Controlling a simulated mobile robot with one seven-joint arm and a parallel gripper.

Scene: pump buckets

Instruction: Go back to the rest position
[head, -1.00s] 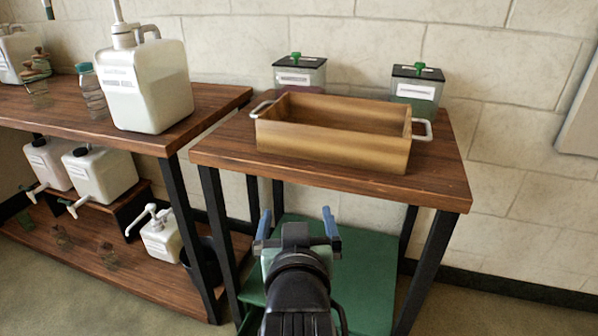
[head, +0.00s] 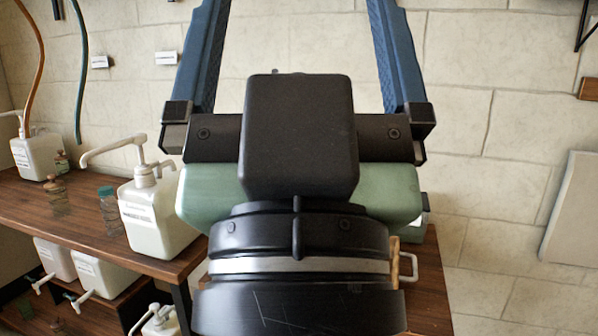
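My gripper (head: 298,35) is raised high, close in front of the head camera, and fills the middle of the view. Its two blue fingers stand wide apart, one at the left and one at the right, with only the wall showing between them. The gripper is open and empty. The fingertips are cut off by the top edge of the picture.
Behind my arm is the wooden table (head: 432,290); the wooden crate (head: 394,262) on it is almost hidden. At left, a bench (head: 30,200) carries a white pump canister (head: 155,225), a teal-capped bottle (head: 108,212) and another canister (head: 38,155).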

